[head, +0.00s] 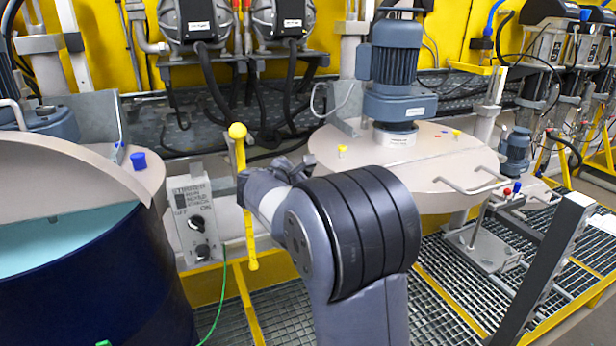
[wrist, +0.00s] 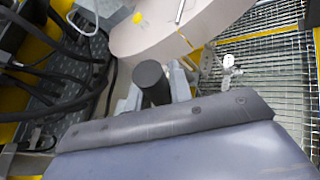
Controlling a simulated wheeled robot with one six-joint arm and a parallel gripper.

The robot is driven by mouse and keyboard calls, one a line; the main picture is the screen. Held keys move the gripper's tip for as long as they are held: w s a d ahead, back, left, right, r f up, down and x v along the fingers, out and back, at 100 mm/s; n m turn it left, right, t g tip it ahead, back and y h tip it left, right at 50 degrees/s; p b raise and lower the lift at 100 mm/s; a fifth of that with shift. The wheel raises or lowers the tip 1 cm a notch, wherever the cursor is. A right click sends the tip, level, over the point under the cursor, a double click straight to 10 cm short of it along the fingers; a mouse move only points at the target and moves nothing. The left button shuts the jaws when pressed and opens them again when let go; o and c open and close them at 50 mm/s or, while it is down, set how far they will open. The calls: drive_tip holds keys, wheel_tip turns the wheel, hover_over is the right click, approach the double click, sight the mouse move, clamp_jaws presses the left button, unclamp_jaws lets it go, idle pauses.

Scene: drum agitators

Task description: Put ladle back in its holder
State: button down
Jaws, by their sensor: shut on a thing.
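A long yellow rod-like thing with a knob on top, which I take for the ladle (head: 248,235), stands nearly upright in the middle left of the head view. My gripper (head: 244,188) is shut on its upper part, below the knob. The ladle hangs beside the grey control box, in front of the gap between the two drums. In the wrist view, a dark cylinder (wrist: 153,82) sits between grey parts at the tip of my gripper; I cannot tell whether it belongs to the ladle. I cannot make out the ladle's holder for certain.
An open dark blue drum (head: 95,285) with a tilted lid and pale blue content stands at left. A closed drum lid (head: 450,165) with a motor (head: 395,70) is behind my arm. The control box (head: 195,220) is close left of the ladle. Grating floor (head: 450,290) lies at right.

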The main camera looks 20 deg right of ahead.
drive_tip(key=c, duration=1.2)
unclamp_jaws()
drive_tip(key=shift+a, duration=0.1)
drive_tip(key=b+v, duration=0.1)
drive_tip(key=v, duration=0.9)
drive_tip(key=shift+s+a+r, duration=0.15)
drive_tip(key=shift+s+a, duration=0.1)
drive_tip(key=x, duration=0.3)
drive_tip(key=p+x, duration=0.1)
drive_tip(key=x, duration=0.3)
drive_tip(key=r+p+x, duration=0.1)
drive_tip(key=x, duration=0.2)
drive_tip(key=shift+w+d+f, duration=0.15)
drive_tip(key=shift+w+d, duration=0.15)
drive_tip(key=shift+d, duration=0.1)
drive_tip(key=shift+s+r, duration=0.1)
drive_tip(key=shift+r, duration=0.15)
